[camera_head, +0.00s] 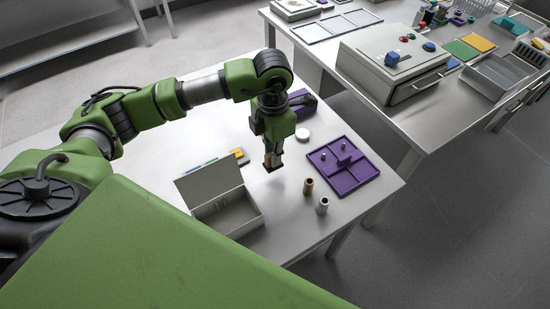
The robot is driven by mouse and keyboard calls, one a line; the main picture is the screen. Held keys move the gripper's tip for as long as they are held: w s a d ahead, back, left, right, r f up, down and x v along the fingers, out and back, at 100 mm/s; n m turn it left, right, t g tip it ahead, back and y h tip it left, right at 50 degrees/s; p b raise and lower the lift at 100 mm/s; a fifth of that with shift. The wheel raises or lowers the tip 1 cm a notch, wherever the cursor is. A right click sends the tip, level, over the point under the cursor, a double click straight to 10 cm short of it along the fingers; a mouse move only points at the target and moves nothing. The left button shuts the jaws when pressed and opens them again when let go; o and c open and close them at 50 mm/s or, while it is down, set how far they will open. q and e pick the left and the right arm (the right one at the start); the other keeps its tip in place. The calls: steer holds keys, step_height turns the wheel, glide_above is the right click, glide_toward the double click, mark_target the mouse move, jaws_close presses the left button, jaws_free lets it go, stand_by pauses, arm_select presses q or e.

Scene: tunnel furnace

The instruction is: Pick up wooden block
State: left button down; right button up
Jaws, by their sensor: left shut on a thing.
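My left gripper (272,164) points straight down over the white table and is shut on a small brown wooden block (267,160). The fingers hide much of the block. I cannot tell whether the block touches the table. My right gripper is not in view.
On the table (150,165), an open grey box (228,211) stands left of the gripper and a purple tray (343,165) lies right. Nearby are a brown cylinder (308,187), a metallic cylinder (322,206), a white disc (302,134) and a purple object (302,103) behind.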

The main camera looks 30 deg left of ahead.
arm_select(q)
steer(key=s+d+r+b, duration=0.2)
steer(key=s+r, duration=0.6)
steer(key=s, duration=0.4)
steer(key=shift+s+b, duration=0.15)
steer(key=shift+b, duration=0.7)
steer(key=shift+d+r, duration=0.1)
